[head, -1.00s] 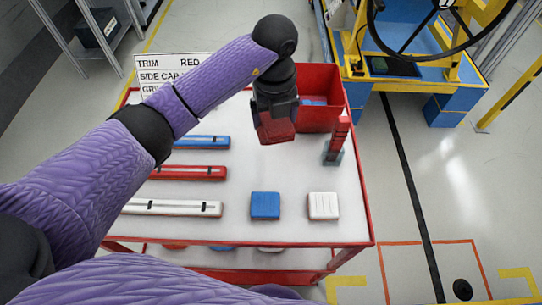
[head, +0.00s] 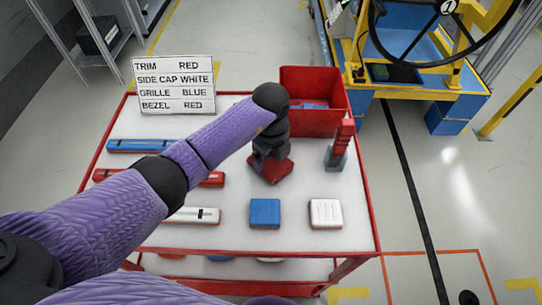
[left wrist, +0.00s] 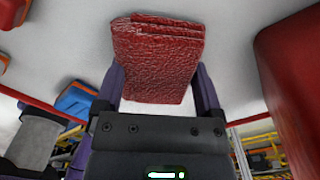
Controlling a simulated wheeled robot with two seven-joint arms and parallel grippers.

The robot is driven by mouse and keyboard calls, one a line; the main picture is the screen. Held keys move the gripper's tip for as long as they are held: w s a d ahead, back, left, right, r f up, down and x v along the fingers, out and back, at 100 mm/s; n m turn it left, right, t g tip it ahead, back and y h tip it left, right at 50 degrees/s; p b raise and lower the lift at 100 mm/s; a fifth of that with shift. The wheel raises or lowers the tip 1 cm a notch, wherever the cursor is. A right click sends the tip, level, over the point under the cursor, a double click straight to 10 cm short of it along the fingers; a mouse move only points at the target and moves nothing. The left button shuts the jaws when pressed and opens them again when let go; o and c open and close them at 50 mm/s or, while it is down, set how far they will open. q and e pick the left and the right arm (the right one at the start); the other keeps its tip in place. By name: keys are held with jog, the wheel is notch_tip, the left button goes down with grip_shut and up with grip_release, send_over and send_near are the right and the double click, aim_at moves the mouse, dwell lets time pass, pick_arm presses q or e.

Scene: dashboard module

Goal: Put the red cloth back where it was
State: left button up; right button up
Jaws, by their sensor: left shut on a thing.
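The red cloth (left wrist: 158,60) is a folded, textured pad held between the fingers of my left gripper (left wrist: 155,85) in the left wrist view. In the head view, my left gripper (head: 268,155) points down over the white top of the red-edged cart (head: 180,240), and the cloth (head: 272,172) shows at its tips. The cloth is at or just above the top, between the red bin and the blue square cap; I cannot tell if it touches. My right gripper is not in view.
A red bin (head: 313,122) with blue pieces stands behind, right of the gripper. A red piece in a grey holder (head: 337,155) stands to the right. Blue (head: 265,212) and white (head: 326,212) caps lie in front. Long strips (head: 140,146) lie left, below the sign (head: 175,85).

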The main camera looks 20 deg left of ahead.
pick_arm(q)
jog(key=shift+f, duration=0.15)
jog(key=o, duration=0.9)
notch_tip(320, 180, up, 12)
jog(key=p, duration=0.3)
jog(key=shift+r, duration=0.25)
